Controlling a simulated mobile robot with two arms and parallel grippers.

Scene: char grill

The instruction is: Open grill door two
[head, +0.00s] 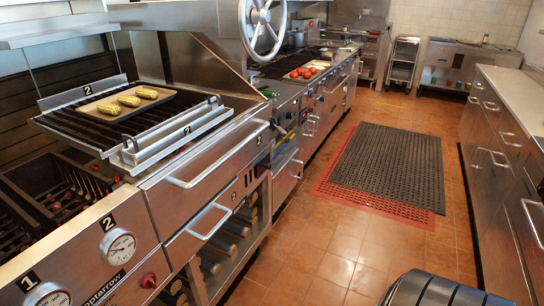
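The steel char grill fills the left of the head view. Its section two has a "2" on the back plate (87,91), on the front tray (187,130) and above a round gauge (118,246). Below the grate, a front panel (165,208) carries a long bar handle (218,172). A lower front panel (185,247) has a second bar handle (210,222). Both panels look shut; which one is door two I cannot tell for sure. Neither of my grippers is in view, and nothing is touching the handles.
Corn cobs (144,93) lie on a tray on the grate (75,124). A spoked wheel (263,28) stands behind. Tomatoes (302,72) lie on a tray farther along. A black mat (388,160) covers part of the tiled aisle (310,262). Steel drawers (497,160) line the right side.

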